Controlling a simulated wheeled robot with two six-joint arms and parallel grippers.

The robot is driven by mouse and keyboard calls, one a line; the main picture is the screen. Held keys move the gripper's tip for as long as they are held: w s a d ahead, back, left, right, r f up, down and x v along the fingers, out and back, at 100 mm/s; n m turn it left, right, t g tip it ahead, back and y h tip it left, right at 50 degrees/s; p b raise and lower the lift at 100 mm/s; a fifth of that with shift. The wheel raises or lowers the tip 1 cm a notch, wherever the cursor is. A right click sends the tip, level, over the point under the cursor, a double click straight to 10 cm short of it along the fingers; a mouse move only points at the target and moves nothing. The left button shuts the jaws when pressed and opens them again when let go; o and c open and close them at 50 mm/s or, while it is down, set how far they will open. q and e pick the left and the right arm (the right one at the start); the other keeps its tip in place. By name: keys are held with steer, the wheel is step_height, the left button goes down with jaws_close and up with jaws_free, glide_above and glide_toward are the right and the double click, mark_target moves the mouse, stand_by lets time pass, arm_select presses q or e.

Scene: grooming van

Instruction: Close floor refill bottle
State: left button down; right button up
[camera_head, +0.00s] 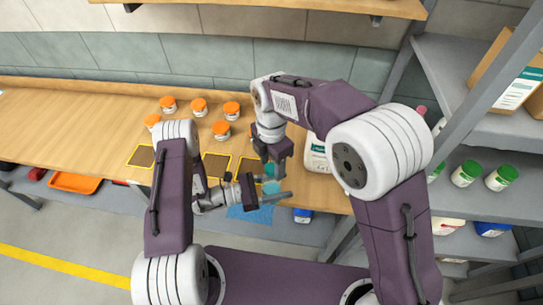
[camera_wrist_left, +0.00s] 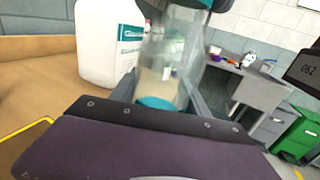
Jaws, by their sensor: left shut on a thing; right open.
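A clear bottle (camera_wrist_left: 172,60) stands in the left wrist view between the fingers of my left gripper, with pale contents low down and a teal base. In the head view only a teal part of the bottle (camera_head: 270,186) shows. My left gripper (camera_head: 268,192) is shut on the bottle at the bench's front edge. My right gripper (camera_head: 272,160) is open, pointing down just above the bottle. A dark teal piece at the top edge of the left wrist view is cut off, so whether the cap is on cannot be told.
A white jug (camera_head: 318,157) stands behind the bottle, and shows in the left wrist view (camera_wrist_left: 105,45). Orange-lidded jars (camera_head: 221,128) stand on the wooden bench (camera_head: 75,115). Metal shelves (camera_head: 480,195) bound the right side.

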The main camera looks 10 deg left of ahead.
steer(key=shift+f, duration=0.1)
jaws_close()
steer(key=m, duration=2.1)
steer(key=shift+o, duration=0.3)
jaws_free()
